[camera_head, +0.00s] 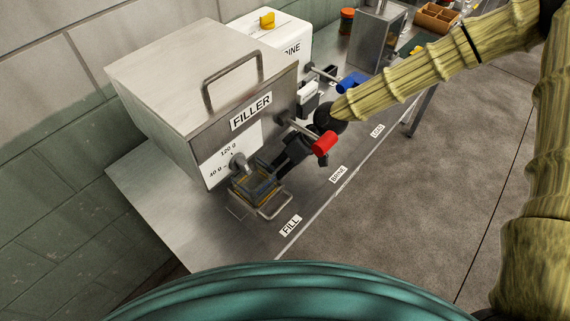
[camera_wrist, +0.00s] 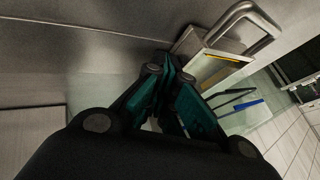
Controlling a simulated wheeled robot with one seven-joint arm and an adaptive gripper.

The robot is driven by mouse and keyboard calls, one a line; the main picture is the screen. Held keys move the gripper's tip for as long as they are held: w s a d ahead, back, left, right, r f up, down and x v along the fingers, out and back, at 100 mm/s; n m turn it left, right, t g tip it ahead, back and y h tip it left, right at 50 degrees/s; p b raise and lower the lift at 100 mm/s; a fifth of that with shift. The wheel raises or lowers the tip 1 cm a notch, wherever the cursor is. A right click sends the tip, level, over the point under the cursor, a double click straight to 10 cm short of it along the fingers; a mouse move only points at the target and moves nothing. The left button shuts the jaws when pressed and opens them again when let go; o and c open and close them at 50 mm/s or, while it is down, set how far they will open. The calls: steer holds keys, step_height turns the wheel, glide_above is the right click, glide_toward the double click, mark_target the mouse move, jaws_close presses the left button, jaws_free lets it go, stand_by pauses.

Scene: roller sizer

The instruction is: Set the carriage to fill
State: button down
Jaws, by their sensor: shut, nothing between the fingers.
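The carriage (camera_head: 268,212), a small tray with a wire handle, stands under the spout of the filler (camera_head: 198,127), beside the FILL label (camera_head: 290,225). My gripper (camera_head: 278,168) reaches in from the right, below the red-ended lever, with its dark fingers close to the carriage. Whether they touch it, I cannot tell. In the wrist view my gripper (camera_wrist: 166,66) has its teal fingers together and empty. A bent metal handle (camera_wrist: 232,22) and a pale block with a yellow strip lie just beyond them at the right; I cannot tell if these belong to the carriage.
The BRINE label (camera_head: 339,174) and LOAD label (camera_head: 377,130) follow along the bench's front edge. A red-ended lever (camera_head: 325,143) sticks out from the filler, and a blue-ended one (camera_head: 350,82) from the white brine machine (camera_head: 288,42). The bench front is clear.

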steer(key=shift+s+a, duration=0.55)
steer(key=shift+s, duration=0.1)
steer(key=p+v, duration=0.5)
steer(key=v, duration=0.5)
steer(key=shift+w, duration=0.1)
